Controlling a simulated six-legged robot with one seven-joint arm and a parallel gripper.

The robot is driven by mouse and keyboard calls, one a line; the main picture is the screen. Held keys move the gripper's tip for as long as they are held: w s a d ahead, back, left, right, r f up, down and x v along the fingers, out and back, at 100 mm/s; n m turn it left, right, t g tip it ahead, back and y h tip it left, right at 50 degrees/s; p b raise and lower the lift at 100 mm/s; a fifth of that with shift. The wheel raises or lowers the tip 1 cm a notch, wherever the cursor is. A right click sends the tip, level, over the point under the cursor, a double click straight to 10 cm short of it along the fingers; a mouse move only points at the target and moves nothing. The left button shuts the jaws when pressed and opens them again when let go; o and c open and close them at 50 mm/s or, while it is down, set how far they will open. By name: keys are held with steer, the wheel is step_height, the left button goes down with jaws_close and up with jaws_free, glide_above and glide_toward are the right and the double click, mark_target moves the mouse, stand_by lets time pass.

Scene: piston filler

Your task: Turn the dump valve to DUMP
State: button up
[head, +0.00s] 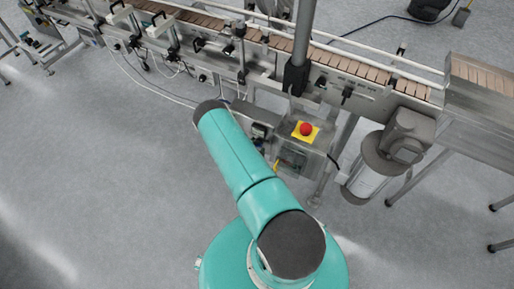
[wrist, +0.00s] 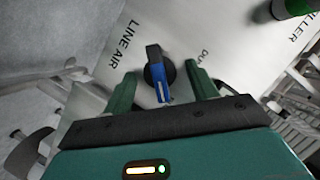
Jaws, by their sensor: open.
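The dump valve (wrist: 156,72) shows in the wrist view as a black round knob with a blue and black bar handle on a pale panel. The handle runs nearly up and down in the picture, with a pale mark at its lower end. "LINE AIR" is printed to its left; a label starting "DU" to its right is partly hidden by a finger. My gripper (wrist: 161,76) is open, with one green finger on each side of the handle and visible gaps between. Whether the fingers reach around its depth is unclear. In the head view I cannot make out the valve or gripper.
In the head view, a red emergency stop (head: 306,129) sits on a grey box beside the conveyor (head: 345,62). A motor (head: 385,160) hangs at right. Open floor lies left.

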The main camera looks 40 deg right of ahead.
steer(key=c, duration=1)
steer(key=shift+w+a+f+n+g+h, duration=0.15)
steer(key=shift+n+g+h, duration=0.3)
steer(key=shift+n+g, duration=1.25)
steer(key=shift+w+a+r+n+g+h, duration=0.2)
steer(key=shift+n+g+h, duration=0.5)
steer(key=shift+n, duration=1.65)
steer(key=shift+w+d+f+n+g+h, duration=0.15)
steer(key=shift+w+n+g+h, duration=0.1)
steer(key=shift+n+g, duration=1.55)
steer(key=shift+a+n+t, duration=0.1)
steer(key=shift+n+t, duration=0.2)
steer(key=shift+n, duration=0.05)
